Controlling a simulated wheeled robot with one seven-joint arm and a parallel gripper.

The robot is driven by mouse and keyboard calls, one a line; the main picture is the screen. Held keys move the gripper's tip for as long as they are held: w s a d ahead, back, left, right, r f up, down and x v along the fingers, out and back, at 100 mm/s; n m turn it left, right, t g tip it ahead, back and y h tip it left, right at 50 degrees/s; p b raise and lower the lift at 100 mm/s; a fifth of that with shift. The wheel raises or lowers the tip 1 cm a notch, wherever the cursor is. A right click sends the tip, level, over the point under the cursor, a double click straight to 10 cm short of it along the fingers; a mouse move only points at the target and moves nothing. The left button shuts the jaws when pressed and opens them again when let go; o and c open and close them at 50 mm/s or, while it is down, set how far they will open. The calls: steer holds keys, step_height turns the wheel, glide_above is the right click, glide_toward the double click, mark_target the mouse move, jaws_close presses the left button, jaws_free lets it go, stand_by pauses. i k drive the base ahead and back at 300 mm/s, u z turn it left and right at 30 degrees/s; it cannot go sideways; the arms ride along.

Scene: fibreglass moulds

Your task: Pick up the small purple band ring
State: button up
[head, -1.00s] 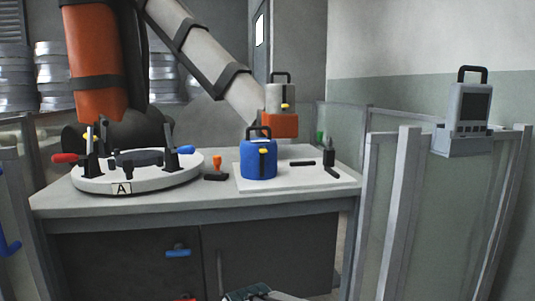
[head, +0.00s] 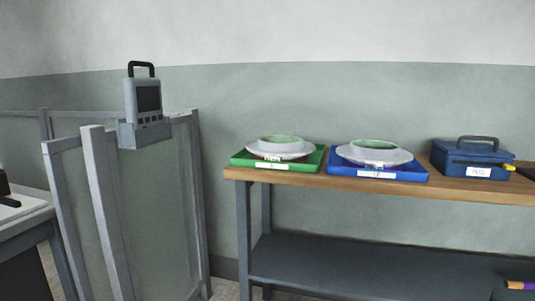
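I make out no small purple band ring for certain in the head view. A small object with purple, white and orange parts (head: 521,285) lies on the lower shelf at the bottom right, cut off by the picture edge; I cannot tell what it is. Two pale round flanged moulds, the left one (head: 282,149) and the right one (head: 374,154), sit in trays on the wooden bench. My gripper is not in view.
The wooden bench (head: 310,178) bears a green tray (head: 240,160), a blue tray (head: 418,176) and a blue case (head: 472,158) with a dark handle. A framed clear screen (head: 160,220) with a grey device (head: 143,100) stands left. The lower shelf (head: 350,262) is mostly bare.

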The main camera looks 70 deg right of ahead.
mark_target(368, 154)
steer(key=z, duration=3.05)
steer(key=k, duration=1.2)
steer(key=z, duration=0.9)
steer(key=i, duration=0.7)
steer(key=z, duration=0.5)
steer(key=i, duration=0.7)
steer(key=u, duration=0.85)
steer(key=i, duration=0.65)
steer(key=u, duration=0.75)
